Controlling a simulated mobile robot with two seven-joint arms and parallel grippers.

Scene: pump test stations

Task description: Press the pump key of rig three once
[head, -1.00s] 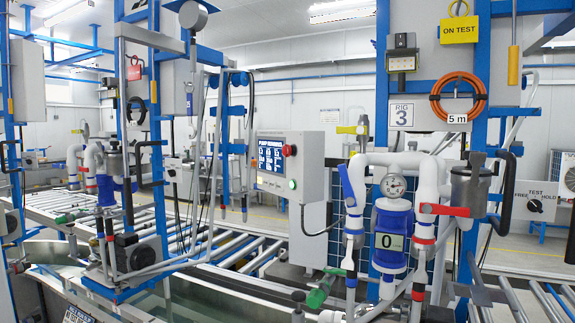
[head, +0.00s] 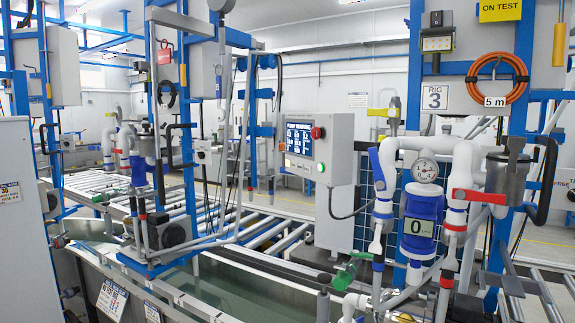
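The rig 3 sign (head: 436,97) is on the blue frame right of centre. To its left stands a grey control box (head: 340,150) whose front panel has a lit blue screen (head: 299,139), a red round knob (head: 317,132) and a small bright green button or lamp (head: 321,167). I cannot read which part is marked as the pump key. Under the sign, a blue pump body (head: 421,210) carries a round gauge (head: 425,171) and a counter showing 0 (head: 418,228). Neither of my grippers shows in this view.
A long water tank (head: 225,285) lies in front of the box, with a roller conveyor (head: 270,228) behind it. White pipes with a red-handled valve (head: 480,196) and a green-handled valve (head: 345,272) stand at right. A white cabinet (head: 22,220) fills the left edge.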

